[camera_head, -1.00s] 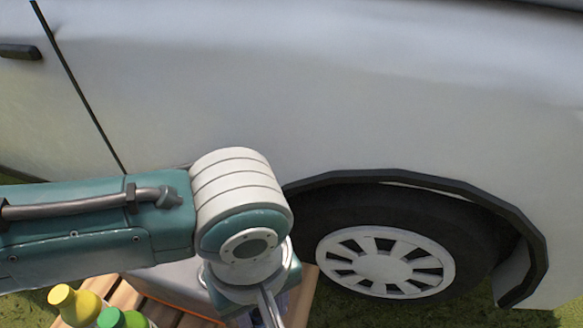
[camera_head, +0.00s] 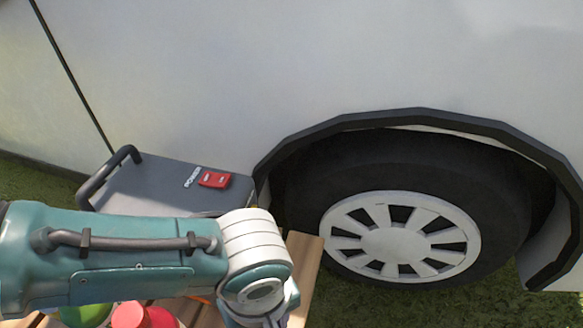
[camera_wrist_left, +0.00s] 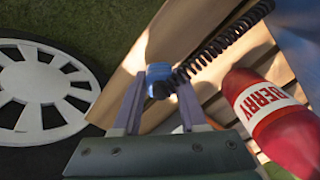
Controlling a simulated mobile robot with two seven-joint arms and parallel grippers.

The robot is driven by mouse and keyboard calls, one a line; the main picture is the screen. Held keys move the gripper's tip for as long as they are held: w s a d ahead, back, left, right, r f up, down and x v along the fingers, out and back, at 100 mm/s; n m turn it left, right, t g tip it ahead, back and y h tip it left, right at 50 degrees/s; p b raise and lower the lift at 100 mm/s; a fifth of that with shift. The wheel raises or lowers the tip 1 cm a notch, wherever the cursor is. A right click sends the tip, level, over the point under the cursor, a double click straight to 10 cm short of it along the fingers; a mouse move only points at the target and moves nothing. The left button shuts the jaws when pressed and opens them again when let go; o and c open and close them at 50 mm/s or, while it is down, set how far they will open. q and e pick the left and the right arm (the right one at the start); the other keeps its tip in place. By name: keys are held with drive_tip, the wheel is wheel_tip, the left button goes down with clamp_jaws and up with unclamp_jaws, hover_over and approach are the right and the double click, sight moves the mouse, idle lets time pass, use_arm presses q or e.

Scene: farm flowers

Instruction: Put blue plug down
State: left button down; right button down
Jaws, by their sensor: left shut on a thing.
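The blue plug (camera_wrist_left: 158,74) is between the fingertips of my left gripper (camera_wrist_left: 155,95) in the left wrist view, with a black coiled cord (camera_wrist_left: 225,40) running from it to the upper right. The gripper is shut on the plug, over the pale edge board of a wooden slatted surface (camera_wrist_left: 140,60). I cannot tell whether the plug touches the wood. In the head view my left arm comes in from the left, and its fingers and the plug are hidden at the lower edge. My right gripper is not in view.
A grey box with a red power switch (camera_head: 214,179) and a black handle (camera_head: 110,175) stands behind my arm. A red bottle labelled BERRY (camera_wrist_left: 262,105) lies close to the cord in the wrist view. A white vehicle with a wheel (camera_head: 395,240) stands behind.

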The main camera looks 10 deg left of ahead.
use_arm(q)
drive_tip(key=shift+f, duration=0.75)
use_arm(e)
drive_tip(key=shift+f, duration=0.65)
use_arm(q)
drive_tip(key=shift+f+b, duration=0.5)
drive_tip(key=shift+f, duration=0.05)
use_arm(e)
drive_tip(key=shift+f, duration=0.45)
use_arm(q)
drive_tip(key=shift+f, duration=0.1)
